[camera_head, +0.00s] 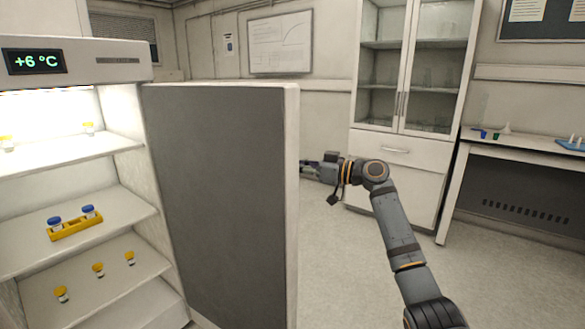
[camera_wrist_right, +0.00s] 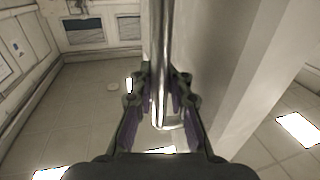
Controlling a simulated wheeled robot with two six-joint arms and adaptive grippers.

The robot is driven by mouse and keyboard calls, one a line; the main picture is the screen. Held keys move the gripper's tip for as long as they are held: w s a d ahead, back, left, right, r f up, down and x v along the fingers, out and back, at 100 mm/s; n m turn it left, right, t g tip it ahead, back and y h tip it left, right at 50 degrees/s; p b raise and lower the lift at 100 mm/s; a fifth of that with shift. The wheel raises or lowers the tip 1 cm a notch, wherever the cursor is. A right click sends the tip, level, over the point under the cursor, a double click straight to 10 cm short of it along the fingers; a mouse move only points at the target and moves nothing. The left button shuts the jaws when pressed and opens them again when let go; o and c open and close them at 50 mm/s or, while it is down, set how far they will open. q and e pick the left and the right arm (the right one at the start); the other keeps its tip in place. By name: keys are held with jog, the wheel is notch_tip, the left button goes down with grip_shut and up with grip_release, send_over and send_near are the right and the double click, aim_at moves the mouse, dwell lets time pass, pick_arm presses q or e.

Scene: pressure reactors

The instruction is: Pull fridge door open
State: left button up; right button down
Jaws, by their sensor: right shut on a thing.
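The fridge (camera_head: 70,58) stands at the left of the head view with its lit shelves exposed. Its door (camera_head: 222,190) stands wide open, with its dark inner panel toward me. My right gripper (camera_head: 308,166) reaches the door's far side from the right, its fingertips partly hidden by the door edge. In the right wrist view, my right gripper (camera_wrist_right: 161,100) is shut on the vertical metal door handle (camera_wrist_right: 161,50), with a finger on each side. The pale door (camera_wrist_right: 235,70) shows right of the handle. My left gripper is not in view.
Inside the fridge, a yellow rack (camera_head: 75,229) holds blue-capped vials, and several yellow-capped vials stand on the shelves. A glass-front cabinet (camera_head: 410,90) stands behind my right arm. A bench (camera_head: 530,150) is at the right. Open floor (camera_head: 350,270) lies right of the door.

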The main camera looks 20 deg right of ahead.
jog(key=shift+d, duration=0.1)
jog(key=c, duration=1.6)
grip_release()
jog(key=shift+r, duration=0.1)
jog(key=v, duration=1.2)
